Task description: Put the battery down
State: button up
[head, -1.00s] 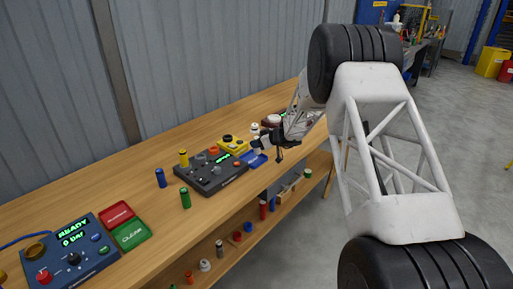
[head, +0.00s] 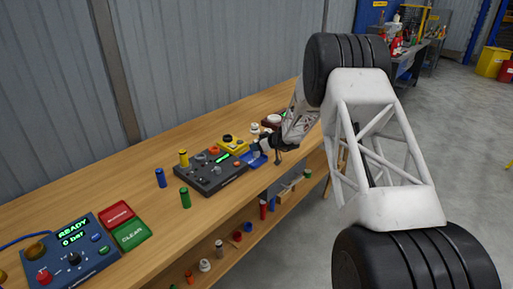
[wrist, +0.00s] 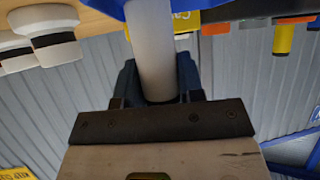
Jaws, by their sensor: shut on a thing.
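My gripper (head: 263,147) is at the far part of the bench, over the blue tray (head: 255,162). In the wrist view my gripper (wrist: 155,92) is shut around a plain white-grey battery (wrist: 153,50). The battery's far end meets the blue tray (wrist: 185,8) in the picture; I cannot tell whether they touch. The battery is small and mostly hidden by the gripper in the head view.
A dark device (head: 212,172) with a yellow cylinder (head: 183,158) stands left of the tray. Blue (head: 161,178) and green (head: 186,198) cylinders stand beside it. A yellow box (head: 232,145) and white items with black bands (wrist: 48,35) are close to the gripper.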

jog(key=shift+f, duration=0.4)
jog(key=shift+f, duration=0.15)
jog(key=o, duration=1)
jog(key=shift+d+r, duration=0.15)
jog(key=shift+r, duration=0.05)
jog(key=shift+v, duration=5.85)
jog(key=shift+s, duration=0.1)
